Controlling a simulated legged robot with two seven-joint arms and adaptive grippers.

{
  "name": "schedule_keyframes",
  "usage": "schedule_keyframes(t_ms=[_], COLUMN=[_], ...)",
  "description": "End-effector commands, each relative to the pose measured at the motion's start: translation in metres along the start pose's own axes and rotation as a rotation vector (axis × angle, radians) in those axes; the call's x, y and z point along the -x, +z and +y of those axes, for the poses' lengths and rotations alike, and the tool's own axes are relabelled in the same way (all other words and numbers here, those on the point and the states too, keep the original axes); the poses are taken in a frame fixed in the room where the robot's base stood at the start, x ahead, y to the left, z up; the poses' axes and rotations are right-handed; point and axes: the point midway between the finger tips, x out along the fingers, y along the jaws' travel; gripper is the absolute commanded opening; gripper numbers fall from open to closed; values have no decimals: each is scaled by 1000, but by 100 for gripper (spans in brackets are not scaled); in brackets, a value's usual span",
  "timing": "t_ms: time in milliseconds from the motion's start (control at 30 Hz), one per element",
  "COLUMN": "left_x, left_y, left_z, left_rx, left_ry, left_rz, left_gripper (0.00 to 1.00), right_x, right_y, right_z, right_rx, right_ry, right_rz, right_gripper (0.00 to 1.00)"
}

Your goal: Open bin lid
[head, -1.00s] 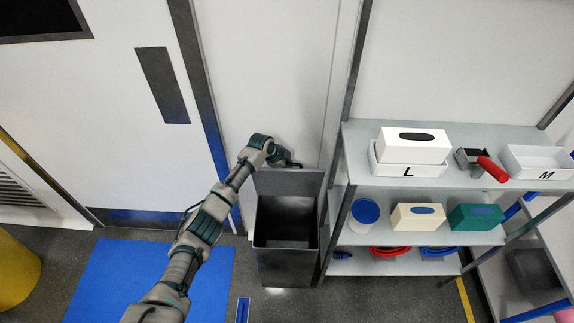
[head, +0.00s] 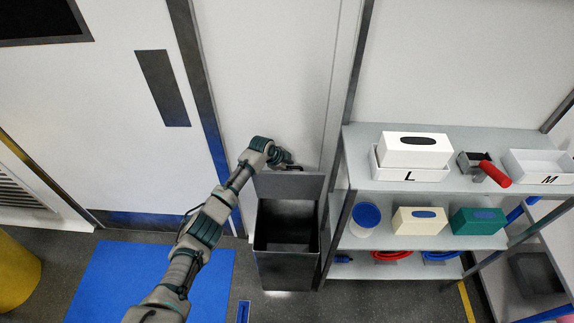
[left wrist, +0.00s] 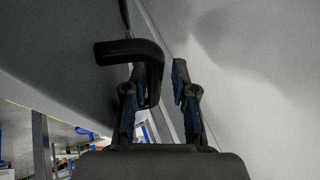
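The bin (head: 287,268) is a dark grey upright box beside the shelf in the head view, with its mouth open and its inside showing. Its lid (head: 288,187) stands up at the back edge. My left gripper (head: 290,166) is at the top of the raised lid, partly hidden behind it. In the left wrist view its two fingers (left wrist: 162,75) are apart. A black bent handle (left wrist: 130,50) passes by the left finger; I cannot tell whether they touch. The gap between the fingers looks empty. My right gripper is not in view.
A metal shelf (head: 357,146) with boxes and trays stands right of the bin. A white wall (head: 265,70) is close behind the lid. A blue mat (head: 150,280) lies on the floor to the left, and a yellow container (head: 15,275) stands at far left.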

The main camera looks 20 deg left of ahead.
Motion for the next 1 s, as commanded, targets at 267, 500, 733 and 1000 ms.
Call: schedule_keyframes(t_ms=[267,500,733,1000], left_x=[35,90,115,119], left_y=[1,1,1,0], left_z=[-1,-2,-2,-1], left_rx=[-3,-3,0,0], left_ry=[-6,-7,-2,-1], left_rz=[-1,0,0,0], left_gripper=[25,25,25,25], right_x=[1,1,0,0], right_y=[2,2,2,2], right_z=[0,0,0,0], right_rx=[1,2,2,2], right_ry=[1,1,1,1], right_rz=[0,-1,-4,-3], right_gripper=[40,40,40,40])
